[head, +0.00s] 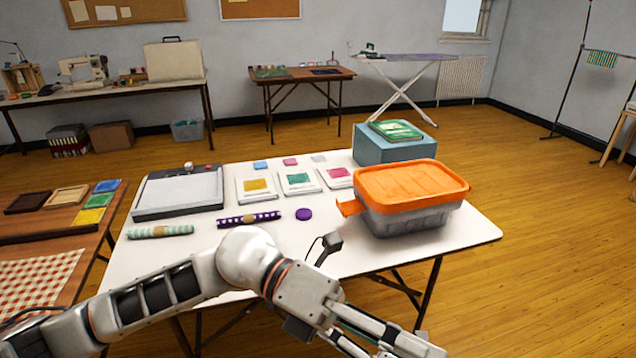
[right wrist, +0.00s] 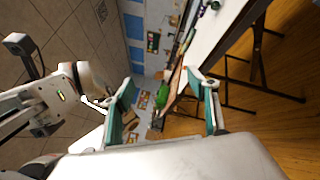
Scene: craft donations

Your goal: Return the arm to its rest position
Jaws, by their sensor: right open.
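My left arm comes in from the lower left of the head view, in front of the white table (head: 290,240). Its gripper (head: 392,347) points toward the lower right, clear of the table's front edge. The bottom of the picture cuts it off, so its opening and anything between its fingers cannot be judged. My right gripper (right wrist: 162,113) shows in the right wrist view. Its two teal-padded fingers stand wide apart with nothing between them. It is not visible in the head view.
The table holds a grey bin with an orange lid (head: 410,195), a blue box (head: 390,145), a flat press (head: 178,192) and two fabric rolls (head: 160,231) (head: 248,220). A wooden table (head: 75,250) stands left. Open floor (head: 540,220) lies right.

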